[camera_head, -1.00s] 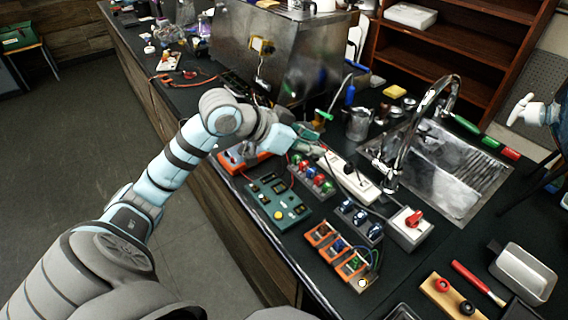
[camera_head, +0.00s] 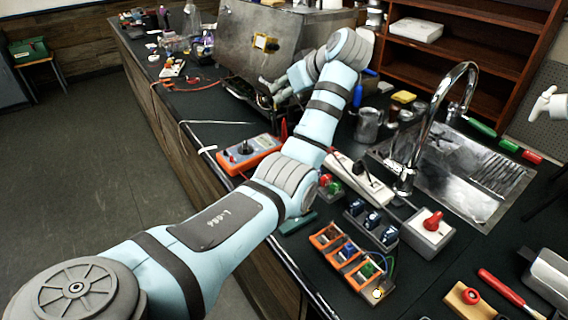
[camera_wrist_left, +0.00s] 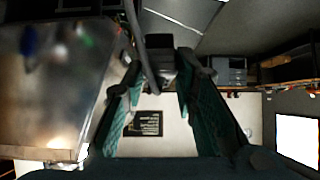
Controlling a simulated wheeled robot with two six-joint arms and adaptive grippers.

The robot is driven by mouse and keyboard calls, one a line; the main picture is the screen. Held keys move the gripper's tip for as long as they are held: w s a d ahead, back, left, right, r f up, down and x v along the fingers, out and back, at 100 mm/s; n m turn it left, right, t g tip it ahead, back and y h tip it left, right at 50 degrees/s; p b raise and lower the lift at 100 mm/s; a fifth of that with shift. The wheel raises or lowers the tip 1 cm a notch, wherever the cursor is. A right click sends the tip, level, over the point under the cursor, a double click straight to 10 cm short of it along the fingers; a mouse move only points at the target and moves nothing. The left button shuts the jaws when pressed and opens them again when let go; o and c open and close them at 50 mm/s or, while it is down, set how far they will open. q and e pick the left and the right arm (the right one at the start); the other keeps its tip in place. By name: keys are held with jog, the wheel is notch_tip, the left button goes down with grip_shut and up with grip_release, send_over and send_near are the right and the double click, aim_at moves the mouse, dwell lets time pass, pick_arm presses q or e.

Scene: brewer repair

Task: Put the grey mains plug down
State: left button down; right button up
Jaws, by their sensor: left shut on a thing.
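My left gripper (camera_head: 276,90) is in front of the steel brewer (camera_head: 270,40), its fingers small and partly hidden in the head view. In the left wrist view its two teal fingers (camera_wrist_left: 158,80) close around a dark grey block, which I take to be the grey mains plug (camera_wrist_left: 161,72). A dark cable (camera_wrist_left: 136,30) runs beside it from the top of the picture. The plug cannot be made out in the head view.
My left arm passes over the bench and hides part of it. An orange meter (camera_head: 250,152), a white power strip (camera_head: 362,180), orange terminal blocks (camera_head: 345,255) and a red-knobbed box (camera_head: 428,232) stand nearby. The sink tap (camera_head: 440,110) rises at right.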

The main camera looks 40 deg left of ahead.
pick_arm(q)
jog(key=f, duration=0.6)
jog(key=f+b, duration=0.1)
jog(key=f, duration=1.1)
jog(key=shift+a+f, duration=0.25)
jog(key=shift+f+b, duration=0.1)
jog(key=shift+b, duration=0.2)
jog(key=c, duration=1.3)
grip_release()
jog(key=shift+r, duration=0.25)
jog(key=p+v, duration=0.1)
jog(key=v, duration=1.1)
